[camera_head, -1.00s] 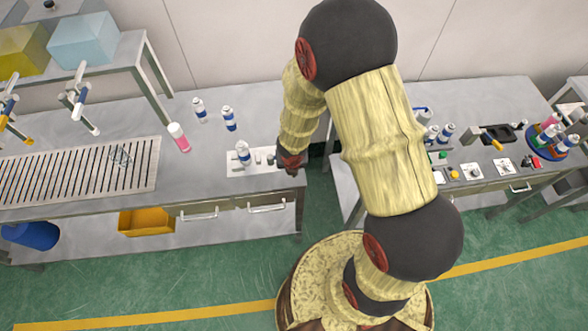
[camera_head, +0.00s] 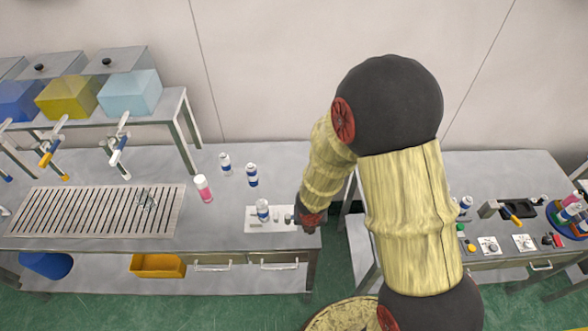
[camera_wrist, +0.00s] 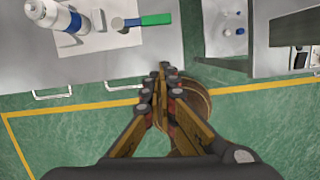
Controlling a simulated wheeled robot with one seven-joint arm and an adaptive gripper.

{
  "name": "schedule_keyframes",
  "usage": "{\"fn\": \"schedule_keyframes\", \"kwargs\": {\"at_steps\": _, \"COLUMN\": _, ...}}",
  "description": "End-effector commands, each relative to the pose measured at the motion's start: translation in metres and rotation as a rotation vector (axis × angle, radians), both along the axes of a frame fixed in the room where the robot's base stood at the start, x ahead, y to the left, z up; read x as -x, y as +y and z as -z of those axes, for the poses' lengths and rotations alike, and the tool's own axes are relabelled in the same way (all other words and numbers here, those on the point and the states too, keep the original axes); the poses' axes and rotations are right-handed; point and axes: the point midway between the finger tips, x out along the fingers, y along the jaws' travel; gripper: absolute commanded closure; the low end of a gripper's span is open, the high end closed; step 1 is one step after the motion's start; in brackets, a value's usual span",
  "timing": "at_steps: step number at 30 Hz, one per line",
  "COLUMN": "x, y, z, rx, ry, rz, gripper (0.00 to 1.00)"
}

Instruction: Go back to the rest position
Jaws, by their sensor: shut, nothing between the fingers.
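My gripper (camera_wrist: 165,75) is shut and empty in the wrist view, its fingertips together over the green floor just off the bench's front edge. In the head view my arm's end is at the right front corner of the left bench; the fingers cannot be made out there. A green-handled tool (camera_wrist: 150,20) lies ahead of the fingertips.
The left bench (camera_head: 225,237) also bears two more white-blue cans (camera_head: 252,175), a pink bottle (camera_head: 203,188) and a slotted grate (camera_head: 95,211). Taps and coloured tanks (camera_head: 130,92) stand behind. The right bench (camera_head: 490,175) has controls and a round bottle rack. A floor gap separates the benches.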

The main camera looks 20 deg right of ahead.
Motion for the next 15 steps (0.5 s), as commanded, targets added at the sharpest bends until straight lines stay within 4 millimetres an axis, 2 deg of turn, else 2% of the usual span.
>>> {"fn": "schedule_keyframes", "kwargs": {"at_steps": 8, "x": 0.000, "y": -0.001, "z": 0.000, "rx": -0.007, "ry": -0.002, "rz": 0.048, "gripper": 1.00}}
{"fn": "schedule_keyframes", "kwargs": {"at_steps": 11, "x": 0.004, "y": -0.011, "z": 0.000, "rx": -0.002, "ry": -0.005, "rz": 0.190, "gripper": 1.00}}
{"fn": "schedule_keyframes", "kwargs": {"at_steps": 15, "x": 0.027, "y": -0.037, "z": -0.002, "rx": 0.023, "ry": -0.004, "rz": 0.588, "gripper": 1.00}}
